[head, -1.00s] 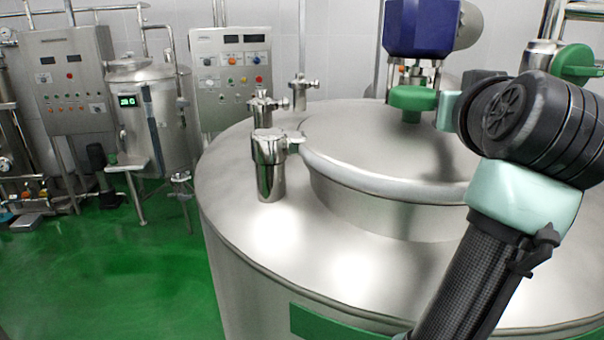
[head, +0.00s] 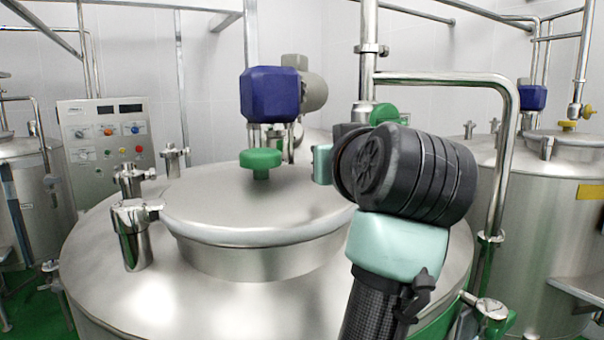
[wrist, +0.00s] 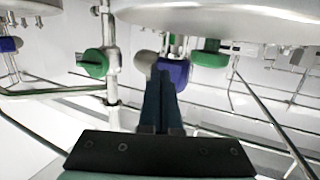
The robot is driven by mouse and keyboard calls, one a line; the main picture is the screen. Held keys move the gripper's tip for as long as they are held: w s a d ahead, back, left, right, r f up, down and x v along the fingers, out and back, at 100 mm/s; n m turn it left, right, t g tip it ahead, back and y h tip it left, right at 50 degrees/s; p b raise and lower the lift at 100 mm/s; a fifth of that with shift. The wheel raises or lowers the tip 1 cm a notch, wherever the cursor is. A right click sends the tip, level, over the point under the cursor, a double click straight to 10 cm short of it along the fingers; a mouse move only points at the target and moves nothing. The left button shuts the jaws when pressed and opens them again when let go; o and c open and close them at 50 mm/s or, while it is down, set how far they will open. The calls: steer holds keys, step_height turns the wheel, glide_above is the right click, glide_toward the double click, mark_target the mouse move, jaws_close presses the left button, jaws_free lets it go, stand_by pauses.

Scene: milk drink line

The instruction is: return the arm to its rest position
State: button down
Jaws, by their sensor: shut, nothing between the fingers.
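My gripper (wrist: 160,100) shows in the wrist view as two dark fingers pressed together above a black plate, with nothing between them. The wrist view looks upside down. The fingers point towards a blue motor (wrist: 178,73) and green knobs, apart from them as far as I can tell. In the head view my arm, with a black ribbed joint and pale teal links, is bent over the right side of the large steel tank (head: 95,265). The gripper itself is hidden behind the arm there.
The tank's round lid (head: 240,205) has a green knob (head: 261,160), with the blue motor (head: 271,95) behind it. Chrome clamps (head: 136,232) stand left of the lid. A steel pipe (head: 497,170) rises right of my arm. A control panel (head: 107,140) stands back left.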

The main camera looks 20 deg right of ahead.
steer(key=shift+s+d+f+b, duration=0.15)
steer(key=shift+s+d+b, duration=0.4)
steer(key=shift+s, duration=0.5)
steer(key=s+a+t+b, duration=0.7)
steer(key=s+a, duration=0.3)
steer(key=a, duration=0.4)
steer(key=shift+a+f+n+t, duration=0.3)
steer(key=shift+a+n+t, duration=0.1)
steer(key=shift+t, duration=0.5)
steer(key=c, duration=1.3)
jaws_free()
steer(key=s+a, duration=0.1)
steer(key=s+a+t+y, duration=0.1)
steer(key=s, duration=0.1)
steer(key=s+a+t+y+b, duration=0.1)
steer(key=s+a, duration=0.1)
steer(key=shift+s+r+n, duration=0.25)
steer(key=shift+r+n, duration=0.05)
steer(key=shift+n, duration=0.1)
steer(key=shift+c, duration=0.2)
steer(key=shift+o, duration=1.3)
steer(key=shift+s+r+t, duration=0.1)
steer(key=shift+s+t, duration=0.1)
steer(key=shift+t, duration=0.1)
steer(key=shift+o, duration=1.4)
